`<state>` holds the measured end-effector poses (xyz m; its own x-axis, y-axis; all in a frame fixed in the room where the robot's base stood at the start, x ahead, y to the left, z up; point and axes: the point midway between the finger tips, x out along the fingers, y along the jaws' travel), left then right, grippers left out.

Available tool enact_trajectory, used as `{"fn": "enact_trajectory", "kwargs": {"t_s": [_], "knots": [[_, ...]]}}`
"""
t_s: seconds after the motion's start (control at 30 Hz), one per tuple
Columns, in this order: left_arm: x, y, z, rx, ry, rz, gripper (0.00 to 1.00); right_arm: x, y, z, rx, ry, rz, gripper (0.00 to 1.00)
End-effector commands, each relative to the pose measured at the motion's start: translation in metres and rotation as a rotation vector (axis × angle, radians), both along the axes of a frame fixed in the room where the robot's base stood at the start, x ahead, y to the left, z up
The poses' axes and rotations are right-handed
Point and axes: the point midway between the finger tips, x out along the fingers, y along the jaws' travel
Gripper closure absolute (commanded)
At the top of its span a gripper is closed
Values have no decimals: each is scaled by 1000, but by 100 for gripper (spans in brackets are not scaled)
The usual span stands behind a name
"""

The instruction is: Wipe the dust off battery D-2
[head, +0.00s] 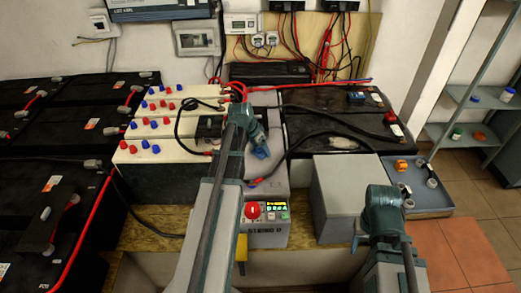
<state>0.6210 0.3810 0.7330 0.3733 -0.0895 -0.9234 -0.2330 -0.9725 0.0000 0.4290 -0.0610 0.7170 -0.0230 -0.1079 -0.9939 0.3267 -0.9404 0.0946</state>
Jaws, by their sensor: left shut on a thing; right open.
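Several batteries are in view, but no label reads clearly as D-2. White batteries with red and blue caps (150,128) stand in the middle left. Large black batteries (50,195) fill the left side, and a black battery (330,110) stands at the back right. My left gripper (260,148) is beside the white batteries, at their right end, over a grey surface. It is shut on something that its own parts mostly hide. My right gripper (382,212) is open and empty, in front of a grey box and left of a tray.
A grey unit with a red knob and lit display (265,222) stands at the front middle. A grey box (345,190) is right of it. A blue-grey tray (432,200) holds small items. Loose black and red cables (325,135) cross the batteries. Shelves (470,135) stand right.

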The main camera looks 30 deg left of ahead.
Motion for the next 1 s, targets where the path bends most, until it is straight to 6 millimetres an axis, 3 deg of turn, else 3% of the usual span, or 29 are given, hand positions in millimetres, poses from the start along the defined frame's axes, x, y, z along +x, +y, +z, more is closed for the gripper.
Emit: {"fn": "enact_trajectory", "kwargs": {"t_s": [0.6,1.0], "knots": [[19,-31,1,1,1,-2,73,0,0,2,0,0,0,50],[25,-41,1,2,0,-1,73,0,0,1,0,0,0,50]]}}
